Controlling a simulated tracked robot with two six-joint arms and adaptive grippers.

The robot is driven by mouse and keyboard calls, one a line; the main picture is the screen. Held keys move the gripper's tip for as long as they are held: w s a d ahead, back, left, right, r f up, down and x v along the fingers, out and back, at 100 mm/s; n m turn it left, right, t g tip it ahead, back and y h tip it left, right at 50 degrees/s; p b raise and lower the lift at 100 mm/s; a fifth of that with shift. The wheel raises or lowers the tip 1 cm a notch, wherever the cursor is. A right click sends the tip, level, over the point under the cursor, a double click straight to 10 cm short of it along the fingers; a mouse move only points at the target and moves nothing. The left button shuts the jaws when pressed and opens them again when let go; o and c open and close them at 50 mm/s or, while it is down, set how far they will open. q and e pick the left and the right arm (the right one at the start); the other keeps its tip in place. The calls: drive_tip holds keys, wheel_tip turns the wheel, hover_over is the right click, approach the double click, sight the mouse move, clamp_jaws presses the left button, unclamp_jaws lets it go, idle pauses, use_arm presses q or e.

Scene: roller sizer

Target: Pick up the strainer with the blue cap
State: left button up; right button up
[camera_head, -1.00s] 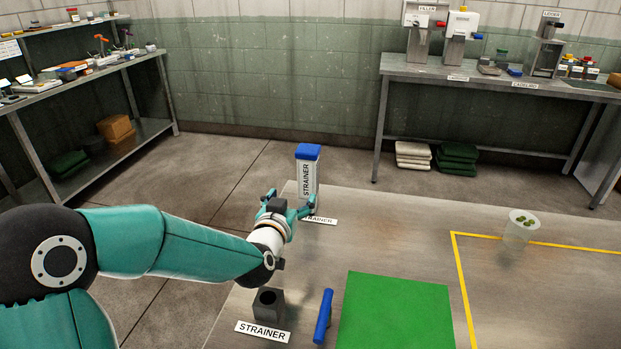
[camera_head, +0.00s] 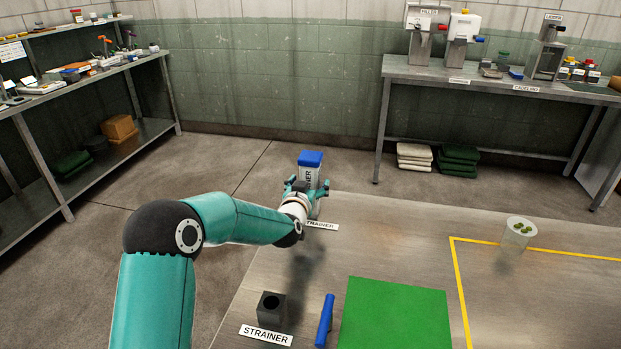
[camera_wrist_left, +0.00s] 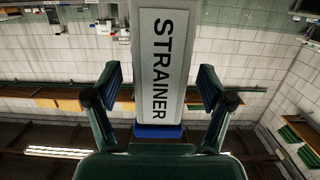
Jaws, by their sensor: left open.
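The strainer (camera_head: 309,177) is a pale upright box with a blue cap (camera_head: 310,158) and a STRAINER label. It stands at the far left corner of the metal table, partly hidden by my gripper in the head view. My left gripper (camera_head: 305,188) is open at the strainer. In the left wrist view, the strainer (camera_wrist_left: 161,60) appears upside down, with its blue cap (camera_wrist_left: 158,131) low in the picture. The open fingers (camera_wrist_left: 160,80) are on either side of it, with a visible gap at each side. My right gripper is not in view.
The metal table (camera_head: 400,225) holds a green mat (camera_head: 393,315), a blue bar (camera_head: 325,318), a dark block with a hole (camera_head: 271,308) and a clear cup with green pieces (camera_head: 517,232). Yellow tape (camera_head: 458,280) marks the right part. Bare table lies between the strainer and cup.

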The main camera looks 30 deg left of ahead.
use_arm(q)
drive_tip(key=shift+x, duration=1.1)
drive_tip(key=shift+r, duration=0.1)
drive_tip(key=c, duration=1.4)
